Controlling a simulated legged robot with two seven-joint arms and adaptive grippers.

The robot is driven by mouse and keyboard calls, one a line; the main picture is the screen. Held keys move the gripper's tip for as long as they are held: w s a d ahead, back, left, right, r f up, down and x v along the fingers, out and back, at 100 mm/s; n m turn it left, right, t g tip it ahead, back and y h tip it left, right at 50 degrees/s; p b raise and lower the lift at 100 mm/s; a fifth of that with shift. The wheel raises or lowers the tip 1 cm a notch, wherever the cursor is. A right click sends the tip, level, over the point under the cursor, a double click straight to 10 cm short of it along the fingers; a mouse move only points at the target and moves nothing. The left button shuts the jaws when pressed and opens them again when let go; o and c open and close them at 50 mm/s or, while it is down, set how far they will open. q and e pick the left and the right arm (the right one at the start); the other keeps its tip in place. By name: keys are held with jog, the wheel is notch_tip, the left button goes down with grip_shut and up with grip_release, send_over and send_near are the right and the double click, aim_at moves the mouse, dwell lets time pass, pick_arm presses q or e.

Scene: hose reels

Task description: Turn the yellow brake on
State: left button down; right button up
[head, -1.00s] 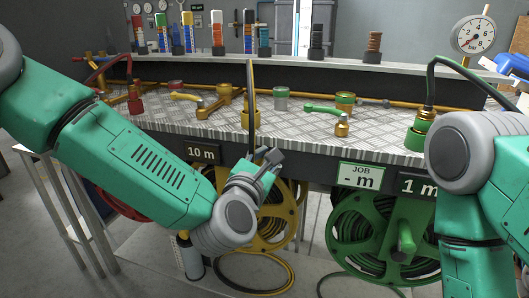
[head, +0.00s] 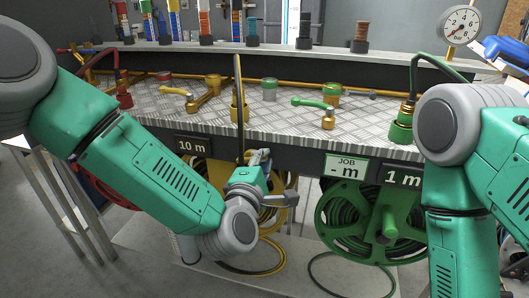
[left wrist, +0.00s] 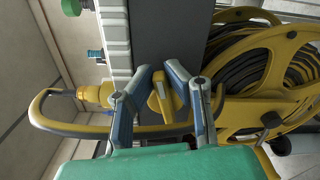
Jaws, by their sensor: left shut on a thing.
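The yellow hose reel (head: 273,215) hangs under the bench below the 10 m sign, partly hidden by my left arm. It fills the right side of the left wrist view (left wrist: 238,108). My left gripper (head: 278,182) is in front of this reel, under the bench edge. In the left wrist view its two fingers (left wrist: 160,82) are around a small yellow piece (left wrist: 163,98), which looks like the brake lever; the gripper is shut on it.
A yellow hose (left wrist: 55,125) loops close beside my left fingers. The bench top (head: 270,120) carries several valves and fittings.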

pick_arm(q)
jog(key=shift+s+a+f+m+p, duration=0.15)
jog(key=shift+f+m+p, duration=0.5)
jog(key=shift+m, duration=0.75)
jog(key=shift+f, duration=0.2)
jog(key=c, duration=1.6)
grip_release()
jog(key=shift+a+r, duration=0.2)
jog(key=shift+r, duration=0.1)
jog(key=v, duration=1.1)
jog(key=shift+s, duration=0.4)
